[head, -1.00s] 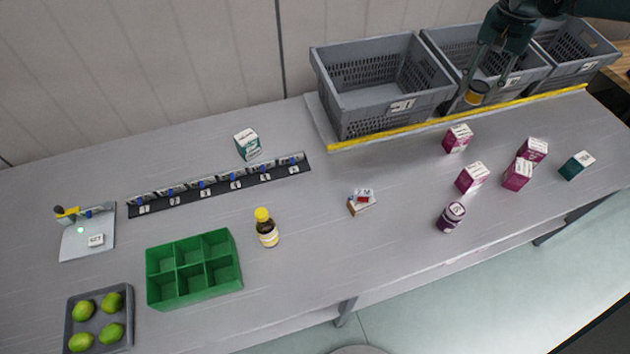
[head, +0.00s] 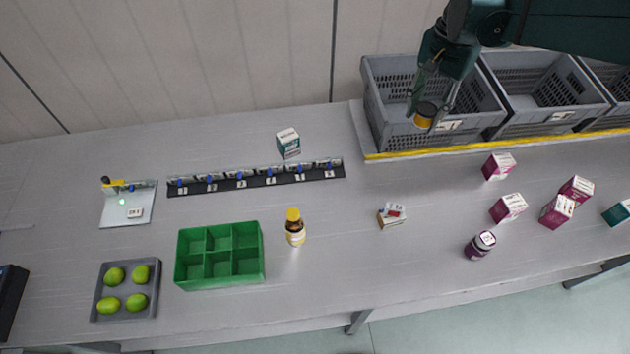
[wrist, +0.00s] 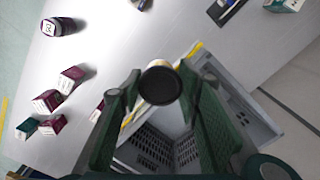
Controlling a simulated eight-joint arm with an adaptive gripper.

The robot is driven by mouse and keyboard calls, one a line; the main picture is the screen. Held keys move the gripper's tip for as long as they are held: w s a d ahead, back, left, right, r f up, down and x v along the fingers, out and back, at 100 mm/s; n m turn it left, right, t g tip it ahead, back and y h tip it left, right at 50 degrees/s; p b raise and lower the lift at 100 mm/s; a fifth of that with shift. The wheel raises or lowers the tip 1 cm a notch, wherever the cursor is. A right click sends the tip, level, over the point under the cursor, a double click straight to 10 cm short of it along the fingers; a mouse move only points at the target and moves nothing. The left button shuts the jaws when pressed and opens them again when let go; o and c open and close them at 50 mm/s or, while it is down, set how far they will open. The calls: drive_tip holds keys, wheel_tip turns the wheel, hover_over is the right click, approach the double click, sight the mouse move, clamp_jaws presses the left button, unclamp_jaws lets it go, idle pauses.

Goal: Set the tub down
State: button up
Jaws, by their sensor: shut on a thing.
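The tub (head: 425,114) is small, with a black lid and a yellow-orange body. My gripper (head: 432,108) is shut on it and holds it in the air in front of the left grey crate in the head view. In the wrist view the tub's dark round lid (wrist: 160,85) shows between the fingertips of my gripper (wrist: 158,90). The tub covers part of the crate's front wall and label. The underside of the tub is hidden in the wrist view.
Grey crates (head: 385,90) stand along the back right behind a yellow edge strip (head: 470,149).

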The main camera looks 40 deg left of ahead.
drive_tip(key=s+a+n+p, duration=0.1)
drive_tip(key=s+a, duration=0.6)
drive_tip(key=s, duration=0.3)
drive_tip(key=s+a+p, duration=0.1)
drive_tip(key=s+a, duration=0.6)
drive_tip(key=s, duration=0.2)
wheel_tip(320, 180, down, 17)
drive_tip(key=shift+f+b, duration=0.15)
drive_tip(key=shift+b, duration=0.15)
drive_tip(key=shift+s+d, duration=0.1)
drive_tip(key=shift+f, duration=2.9)
drive_tip(key=shift+f, duration=0.15)
drive_tip(key=shift+f, duration=1.95)
drive_tip(key=shift+f+b, duration=0.15)
drive_tip(key=shift+b, duration=0.25)
